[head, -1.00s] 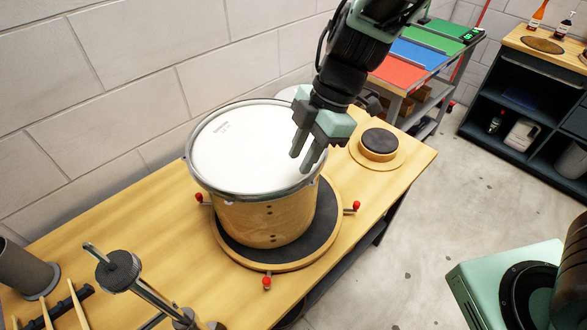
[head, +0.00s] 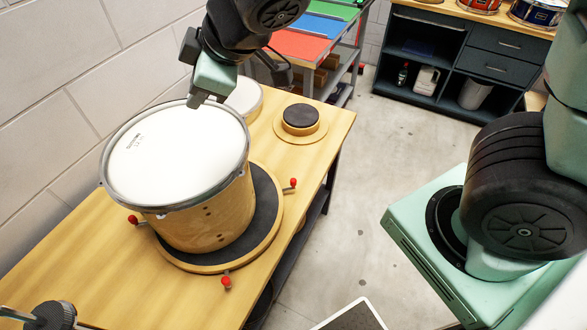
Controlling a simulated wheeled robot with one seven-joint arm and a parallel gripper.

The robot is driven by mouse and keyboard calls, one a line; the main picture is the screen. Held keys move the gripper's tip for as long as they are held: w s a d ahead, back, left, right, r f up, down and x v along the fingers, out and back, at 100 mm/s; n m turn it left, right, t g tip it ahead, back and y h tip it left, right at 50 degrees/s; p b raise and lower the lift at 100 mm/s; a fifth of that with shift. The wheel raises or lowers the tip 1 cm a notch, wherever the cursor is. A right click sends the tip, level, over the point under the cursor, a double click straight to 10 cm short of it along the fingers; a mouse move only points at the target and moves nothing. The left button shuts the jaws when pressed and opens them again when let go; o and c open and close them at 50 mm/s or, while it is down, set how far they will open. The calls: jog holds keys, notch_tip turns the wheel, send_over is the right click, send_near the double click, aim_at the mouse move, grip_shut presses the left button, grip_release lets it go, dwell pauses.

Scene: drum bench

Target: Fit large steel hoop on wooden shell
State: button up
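The wooden shell (head: 210,218) stands upright on a round dark-topped turntable on the bench. A white drumhead (head: 175,150) covers its top. The large grey steel hoop (head: 170,207) lies around the drumhead's edge at the top of the shell; whether it is fully seated all round cannot be told. My gripper (head: 203,101) points down at the far rim of the hoop, with its fingertips over or against that rim. The fingers overlap from this angle, so their gap and any contact with the hoop are hidden.
Red-knobbed clamps (head: 226,281) surround the turntable (head: 270,215). Behind my gripper are a smaller white-topped round piece (head: 245,97) and a small dark puck on a wooden disc (head: 301,118). A wall borders the bench's left side.

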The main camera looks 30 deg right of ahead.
jog(key=s+d+f+m+g+h, duration=0.2)
jog(key=s+d+m+g, duration=0.1)
jog(key=s, duration=0.7)
jog(key=s+d+f+m+g+h, duration=0.1)
jog(key=s+d+m+g+h, duration=0.1)
jog(key=s, duration=0.8)
jog(key=shift+d+f+m+g, duration=0.4)
jog(key=shift+d+g, duration=0.05)
jog(key=shift+g, duration=0.25)
notch_tip(320, 180, down, 12)
jog(key=b, duration=1.1)
jog(key=shift+r+b, duration=0.15)
jog(key=shift+b, duration=0.2)
